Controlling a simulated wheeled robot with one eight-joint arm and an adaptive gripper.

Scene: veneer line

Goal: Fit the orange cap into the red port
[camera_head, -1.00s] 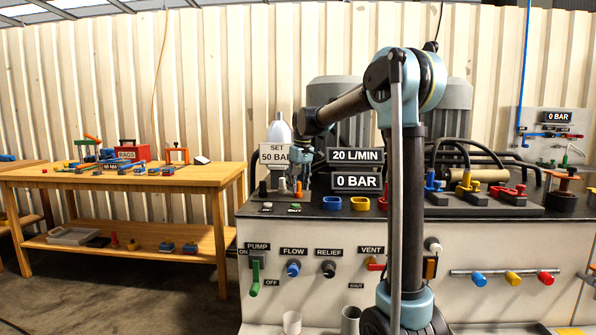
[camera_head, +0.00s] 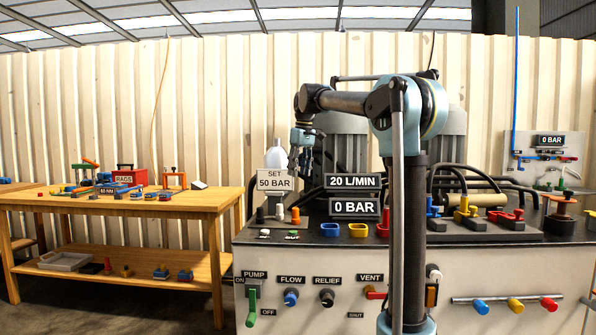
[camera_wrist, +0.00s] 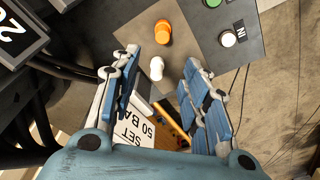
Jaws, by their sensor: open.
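The orange cap (camera_head: 295,215) stands upright on the left end of the console's dark top. It also shows in the wrist view (camera_wrist: 162,33), beyond my fingertips and apart from them. A red open-topped socket (camera_head: 383,229) sits at the console's front edge, partly hidden by my arm. A red coupling (camera_head: 506,222) lies farther right; I cannot tell which is the red port.
Blue (camera_head: 330,229) and yellow (camera_head: 358,230) sockets line the front edge. The SET 50 BAR sign (camera_head: 275,180) and display boards (camera_head: 353,181) stand close to my gripper.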

